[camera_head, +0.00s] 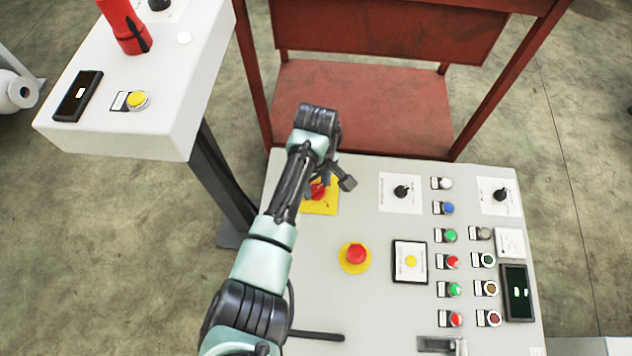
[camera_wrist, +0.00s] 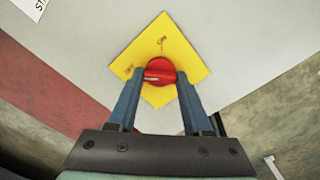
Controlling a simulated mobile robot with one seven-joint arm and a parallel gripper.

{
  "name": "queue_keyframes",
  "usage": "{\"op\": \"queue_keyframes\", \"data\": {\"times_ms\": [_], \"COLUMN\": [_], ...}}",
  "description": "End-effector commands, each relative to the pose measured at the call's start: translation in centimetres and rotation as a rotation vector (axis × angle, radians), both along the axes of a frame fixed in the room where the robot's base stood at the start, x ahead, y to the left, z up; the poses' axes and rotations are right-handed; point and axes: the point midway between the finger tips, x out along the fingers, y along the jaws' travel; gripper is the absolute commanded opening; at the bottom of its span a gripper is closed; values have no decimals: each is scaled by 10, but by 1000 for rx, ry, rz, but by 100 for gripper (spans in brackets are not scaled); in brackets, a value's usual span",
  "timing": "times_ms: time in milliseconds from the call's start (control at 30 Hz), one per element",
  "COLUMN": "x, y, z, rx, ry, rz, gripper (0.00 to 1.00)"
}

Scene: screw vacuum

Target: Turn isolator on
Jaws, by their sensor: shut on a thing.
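The isolator is a red rotary knob (camera_head: 318,191) on a yellow square plate (camera_head: 322,207), at the upper left of the grey control panel (camera_head: 375,260). In the wrist view the red knob (camera_wrist: 160,71) sits in the middle of the yellow plate (camera_wrist: 185,50), which looks tilted there. My gripper (camera_wrist: 160,82) has its two fingers on either side of the knob's handle and is shut on it. In the head view my gripper (camera_head: 330,182) partly hides the knob and plate.
A red emergency button (camera_head: 355,254) on a yellow disc stands below the isolator. Black rotary switches (camera_head: 401,192) and several coloured buttons fill the panel's right side. A white console (camera_head: 165,90) stands at left, and a red metal frame (camera_head: 360,105) is behind the panel.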

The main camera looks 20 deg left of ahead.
Motion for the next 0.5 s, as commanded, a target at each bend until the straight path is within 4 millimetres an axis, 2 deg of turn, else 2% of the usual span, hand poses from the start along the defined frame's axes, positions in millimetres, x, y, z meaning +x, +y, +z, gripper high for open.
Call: {"op": "queue_keyframes", "data": {"times_ms": [267, 500], "x": [-1, -1], "y": [-1, -1], "z": [3, 3], "rx": [-2, -2], "ry": [5, 5], "rz": [-150, -367], "gripper": [0, 0]}}
